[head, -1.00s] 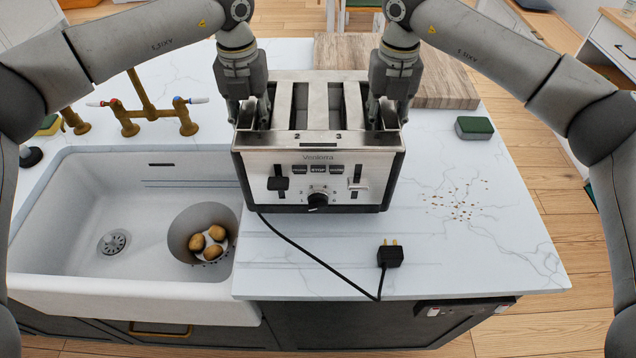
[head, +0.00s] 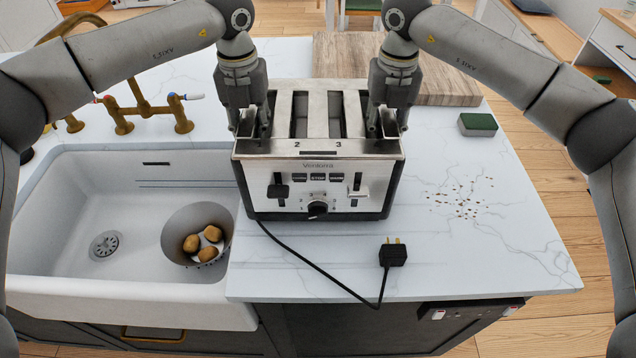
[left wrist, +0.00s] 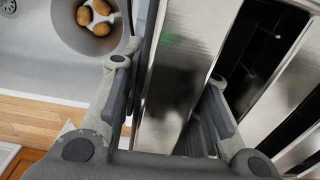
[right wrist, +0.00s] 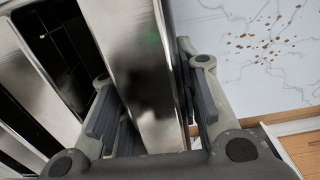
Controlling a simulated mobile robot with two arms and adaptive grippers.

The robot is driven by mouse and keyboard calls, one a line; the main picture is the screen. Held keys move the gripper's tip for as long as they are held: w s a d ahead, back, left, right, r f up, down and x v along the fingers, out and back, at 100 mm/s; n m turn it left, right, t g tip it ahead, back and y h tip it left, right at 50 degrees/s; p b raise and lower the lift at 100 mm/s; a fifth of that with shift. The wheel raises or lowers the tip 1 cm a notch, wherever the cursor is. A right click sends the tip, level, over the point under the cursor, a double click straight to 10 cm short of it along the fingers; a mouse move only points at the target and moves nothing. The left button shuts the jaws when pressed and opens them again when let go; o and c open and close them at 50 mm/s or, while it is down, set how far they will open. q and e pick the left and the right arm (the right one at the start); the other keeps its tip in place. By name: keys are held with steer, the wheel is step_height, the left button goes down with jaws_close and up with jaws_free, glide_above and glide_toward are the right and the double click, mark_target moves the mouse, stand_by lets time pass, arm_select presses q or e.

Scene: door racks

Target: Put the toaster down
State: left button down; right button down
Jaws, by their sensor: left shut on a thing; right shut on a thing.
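The toaster (head: 318,168) is a silver four-slot one with levers and a dark knob on its front. It is upright over the counter in front of the wooden board, and I cannot tell whether its base touches the counter. My left gripper (head: 254,122) is shut on the toaster's left top wall, with a finger on each side of it in the left wrist view (left wrist: 168,95). My right gripper (head: 384,122) is shut on the right top wall the same way, as the right wrist view (right wrist: 150,98) shows. The toaster's underside is hidden.
The black cord runs forward to a plug (head: 393,253) on the white counter (head: 480,255). A sink (head: 75,210) with a bowl of potatoes (head: 204,243) is at left. A wooden board (head: 440,85) lies behind; a green sponge (head: 478,124) and crumbs (head: 460,198) are at right.

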mark_target(247, 113)
arm_select(q)
steer(key=shift+w+f+b, duration=0.1)
steer(key=shift+f+b, duration=0.2)
arm_select(e)
steer(key=shift+f, duration=0.3)
arm_select(q)
steer(key=c, duration=1.3)
jaws_free()
arm_select(e)
steer(key=c, duration=1.3)
jaws_free()
arm_select(q)
steer(key=shift+o, duration=1.1)
steer(key=shift+s+r, duration=0.1)
steer(key=shift+s, duration=0.15)
arm_select(e)
steer(key=shift+o, duration=1.1)
steer(key=shift+s+r, duration=0.1)
steer(key=shift+s, duration=0.05)
arm_select(q)
steer(key=shift+r, duration=0.1)
steer(key=shift+r, duration=0.35)
step_height(247, 113, up, 7)
arm_select(e)
step_height(247, 113, up, 12)
